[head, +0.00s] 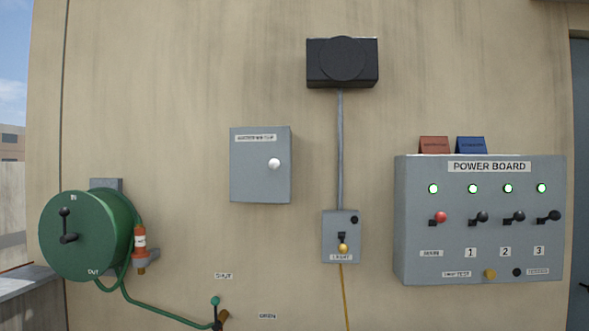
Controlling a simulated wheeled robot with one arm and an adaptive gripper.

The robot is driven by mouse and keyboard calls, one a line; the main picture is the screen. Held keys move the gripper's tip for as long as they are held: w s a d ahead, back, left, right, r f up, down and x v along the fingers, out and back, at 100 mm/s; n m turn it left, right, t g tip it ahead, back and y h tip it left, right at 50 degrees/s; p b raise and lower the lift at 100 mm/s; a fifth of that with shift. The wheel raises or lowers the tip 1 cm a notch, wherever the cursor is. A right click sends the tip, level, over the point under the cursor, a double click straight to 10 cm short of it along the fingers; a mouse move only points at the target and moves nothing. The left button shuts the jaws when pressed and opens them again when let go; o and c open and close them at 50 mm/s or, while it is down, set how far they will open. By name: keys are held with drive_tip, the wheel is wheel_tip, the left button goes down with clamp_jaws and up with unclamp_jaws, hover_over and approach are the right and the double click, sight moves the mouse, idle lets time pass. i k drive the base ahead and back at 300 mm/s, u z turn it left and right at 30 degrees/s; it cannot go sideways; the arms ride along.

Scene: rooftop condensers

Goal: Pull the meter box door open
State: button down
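A grey meter box (284,140) is mounted on the beige wall, left of the middle in the head view. Its front door (252,175) looks closed, with a round white knob (274,164) toward its right side. A small label (256,138) sits near the top of the door, and its text is too blurred to read. My gripper is not in the head view, so its state does not show.
A green hose reel (85,235) is at left, with a valve lever (216,302) below the box. A black unit (342,63) and switch box (341,222) stand right of it. The power board (480,235) is farther right. Bare wall surrounds the meter box.

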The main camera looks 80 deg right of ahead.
sight(260, 156)
drive_tip(key=u, duration=0.1)
drive_tip(key=k, duration=0.8)
drive_tip(key=z, duration=1.55)
